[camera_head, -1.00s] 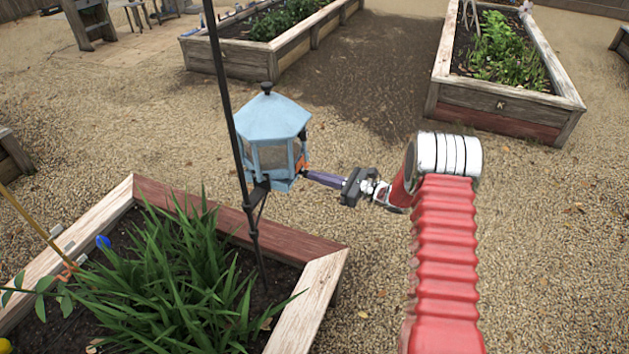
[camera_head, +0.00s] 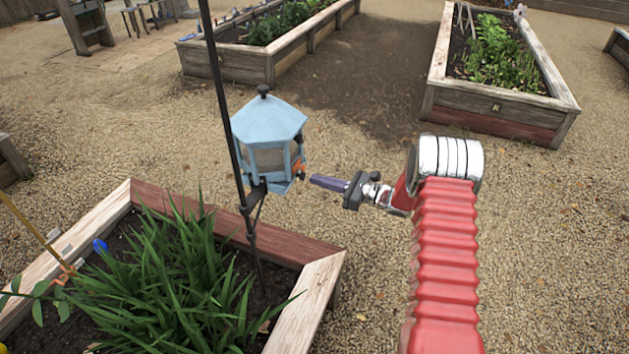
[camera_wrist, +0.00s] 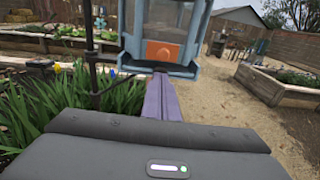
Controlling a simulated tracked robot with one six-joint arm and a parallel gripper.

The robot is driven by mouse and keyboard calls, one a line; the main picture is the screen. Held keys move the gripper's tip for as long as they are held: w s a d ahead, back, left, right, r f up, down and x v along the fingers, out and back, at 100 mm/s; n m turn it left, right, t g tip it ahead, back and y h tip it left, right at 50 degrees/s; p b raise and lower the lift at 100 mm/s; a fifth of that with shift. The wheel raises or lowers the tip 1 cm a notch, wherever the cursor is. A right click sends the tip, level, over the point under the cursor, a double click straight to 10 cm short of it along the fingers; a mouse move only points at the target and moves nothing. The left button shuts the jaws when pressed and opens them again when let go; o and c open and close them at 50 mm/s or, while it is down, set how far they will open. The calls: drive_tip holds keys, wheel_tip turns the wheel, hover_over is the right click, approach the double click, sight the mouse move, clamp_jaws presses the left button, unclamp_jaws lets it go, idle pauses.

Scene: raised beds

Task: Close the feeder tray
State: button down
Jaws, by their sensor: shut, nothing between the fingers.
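The light-blue feeder (camera_head: 268,138) hangs on a dark pole above the corner of the near bed. It also shows in the wrist view (camera_wrist: 182,22). Its orange tray front (camera_wrist: 163,54) sits low between the blue frame posts in the wrist view and looks about flush with the frame. In the head view only an orange edge (camera_head: 300,167) shows at the feeder's right side. My gripper (camera_head: 314,181) is shut and empty, its purple fingers together (camera_wrist: 160,78). It points at the orange front, with a small gap between the fingertips and the feeder in the head view.
The dark pole (camera_head: 222,105) stands just left of the feeder. The near raised bed (camera_head: 322,285) with long green leaves lies below. Two more beds, left (camera_head: 230,65) and right (camera_head: 490,112), stand behind. Open gravel lies right of the feeder.

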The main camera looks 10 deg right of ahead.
drive_tip(key=v, duration=1.2)
drive_tip(key=shift+w+f, duration=0.1)
